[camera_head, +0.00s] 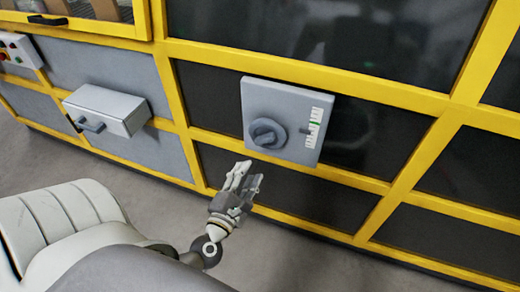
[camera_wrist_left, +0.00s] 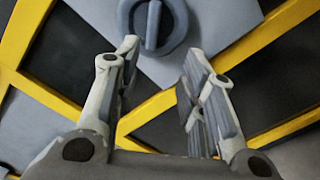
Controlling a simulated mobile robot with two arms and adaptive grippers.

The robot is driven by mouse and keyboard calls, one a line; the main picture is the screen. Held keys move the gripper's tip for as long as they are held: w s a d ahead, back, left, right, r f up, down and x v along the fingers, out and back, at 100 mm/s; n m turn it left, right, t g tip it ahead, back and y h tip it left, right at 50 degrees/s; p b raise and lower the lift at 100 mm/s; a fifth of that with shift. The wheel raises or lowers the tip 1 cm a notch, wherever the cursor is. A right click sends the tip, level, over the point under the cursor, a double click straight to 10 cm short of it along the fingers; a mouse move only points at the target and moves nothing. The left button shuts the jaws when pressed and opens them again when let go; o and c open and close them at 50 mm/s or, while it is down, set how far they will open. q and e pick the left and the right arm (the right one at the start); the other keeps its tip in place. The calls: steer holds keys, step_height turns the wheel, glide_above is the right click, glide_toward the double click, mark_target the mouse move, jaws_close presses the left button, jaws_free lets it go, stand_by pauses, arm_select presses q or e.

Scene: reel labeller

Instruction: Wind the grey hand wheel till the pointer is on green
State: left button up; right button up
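The grey hand wheel (camera_head: 267,133) is a dark grey round knob with a raised bar, on a light grey panel (camera_head: 258,97) on the machine front. A white scale (camera_head: 315,128) with a green mark stands at the panel's right side; I cannot make out the pointer's exact place. My left gripper (camera_head: 243,175) is below and left of the wheel, apart from it, with empty fingers spread. In the left wrist view the wheel (camera_wrist_left: 152,25) lies beyond the open fingertips (camera_wrist_left: 160,50), its bar nearly upright. My right gripper is not in view.
A grey box with a handle (camera_head: 105,110) juts out from the machine at the left. A control box with buttons (camera_head: 18,52) is at the far left. Yellow frame bars (camera_head: 300,72) surround dark panels. Grey floor (camera_head: 330,265) lies in front.

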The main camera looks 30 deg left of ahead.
mark_target(261, 143)
arm_select(q)
steer(key=shift+n, duration=0.4)
steer(key=x, duration=0.3)
steer(key=p+x, duration=0.1)
steer(key=x, duration=0.2)
steer(key=r+p+x, duration=0.1)
steer(key=x, duration=0.2)
steer(key=shift+w+a+r, duration=0.1)
steer(key=shift+w+a, duration=0.05)
steer(key=shift+x, duration=0.8)
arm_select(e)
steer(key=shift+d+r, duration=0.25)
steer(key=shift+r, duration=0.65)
arm_select(q)
jaws_close()
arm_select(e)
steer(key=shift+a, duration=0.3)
